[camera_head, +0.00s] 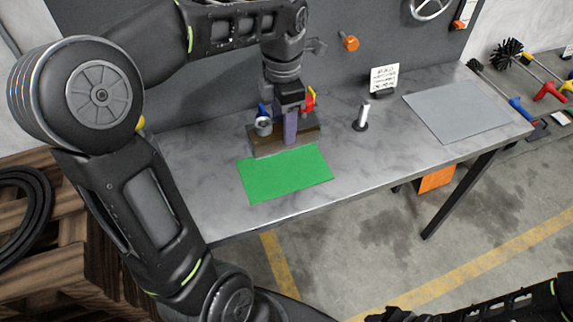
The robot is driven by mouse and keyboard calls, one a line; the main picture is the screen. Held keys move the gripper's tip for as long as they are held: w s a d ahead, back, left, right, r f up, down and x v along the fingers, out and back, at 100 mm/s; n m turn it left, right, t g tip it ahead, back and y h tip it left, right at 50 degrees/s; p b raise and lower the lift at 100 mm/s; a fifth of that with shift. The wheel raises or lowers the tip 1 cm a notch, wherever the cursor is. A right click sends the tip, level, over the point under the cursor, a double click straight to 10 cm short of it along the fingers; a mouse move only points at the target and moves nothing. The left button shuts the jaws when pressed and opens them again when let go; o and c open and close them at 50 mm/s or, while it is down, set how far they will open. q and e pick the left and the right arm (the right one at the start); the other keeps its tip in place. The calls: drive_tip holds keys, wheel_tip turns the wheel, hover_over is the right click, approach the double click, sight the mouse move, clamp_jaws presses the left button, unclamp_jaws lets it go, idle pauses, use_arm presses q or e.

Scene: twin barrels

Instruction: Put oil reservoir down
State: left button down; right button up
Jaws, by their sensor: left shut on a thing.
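My left gripper (290,108) reaches down over the back of the grey workbench (210,205). It is shut on a narrow purple upright piece, which I take to be the oil reservoir (291,128). This piece stands in front of or in a brown block-like holder (265,148); I cannot tell whether it touches it. A green mat (285,175) lies just in front of the holder. My right arm shows at the bottom right, and its gripper's jaws cannot be made out.
A grey cylinder (263,126) and a red and yellow part (310,100) are close beside the left gripper. A white post on a dark base (362,115), a small sign (384,78) and a grey mat (455,112) are to the right. The bench front is clear.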

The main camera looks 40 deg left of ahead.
use_arm(q)
drive_tip(key=shift+f+p, duration=0.3)
drive_tip(key=shift+f, duration=2.75)
drive_tip(key=shift+f, duration=1.85)
drive_tip(key=shift+f, duration=0.15)
drive_tip(key=c, duration=0.5)
unclamp_jaws()
wheel_tip(320, 180, up, 12)
drive_tip(key=shift+r, duration=0.15)
